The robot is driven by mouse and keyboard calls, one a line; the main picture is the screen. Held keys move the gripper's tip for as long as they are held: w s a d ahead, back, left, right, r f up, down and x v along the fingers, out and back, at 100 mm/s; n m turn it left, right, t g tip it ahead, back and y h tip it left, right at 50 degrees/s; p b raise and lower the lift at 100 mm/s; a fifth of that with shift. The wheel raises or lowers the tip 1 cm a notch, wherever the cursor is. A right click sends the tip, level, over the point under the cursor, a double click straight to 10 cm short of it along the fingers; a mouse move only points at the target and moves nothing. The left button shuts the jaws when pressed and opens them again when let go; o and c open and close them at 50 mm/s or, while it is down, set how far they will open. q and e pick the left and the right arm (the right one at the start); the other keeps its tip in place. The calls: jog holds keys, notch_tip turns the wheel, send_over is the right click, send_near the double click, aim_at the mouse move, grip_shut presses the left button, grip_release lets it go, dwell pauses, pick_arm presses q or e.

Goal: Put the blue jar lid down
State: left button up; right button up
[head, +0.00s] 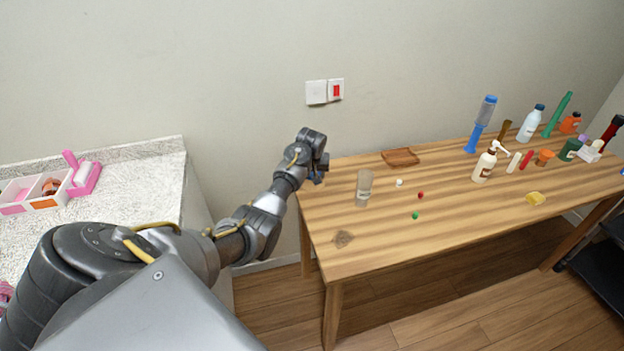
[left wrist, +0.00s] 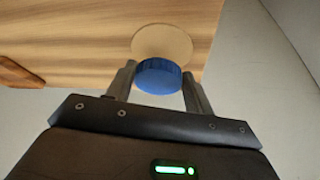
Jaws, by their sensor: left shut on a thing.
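The blue jar lid (left wrist: 158,80) is between the two fingers of my left gripper (left wrist: 159,71) in the left wrist view. The gripper is shut on it. In the head view my left gripper (head: 319,170) is at the left back corner of the wooden table (head: 385,235), and the lid is mostly hidden there. A round pale patch (left wrist: 162,40) shows on the wood just beyond the lid; I cannot tell whether the lid touches the table. My right gripper is not in view.
A clear jar (head: 364,189) stands right of my left gripper. A brown tray (head: 400,157) lies at the back edge. Small white, red and green pieces lie mid-table. Bottles, including a white pump bottle (head: 484,166), crowd the right end. The front middle is mostly clear.

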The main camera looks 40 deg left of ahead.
aim_at(312, 187)
pick_arm(q)
notch_tip(312, 187, down, 3)
jog(key=shift+r, duration=0.15)
jog(key=shift+s+d+f, duration=0.1)
jog(key=shift+s+f, duration=0.05)
jog(key=shift+f, duration=0.3)
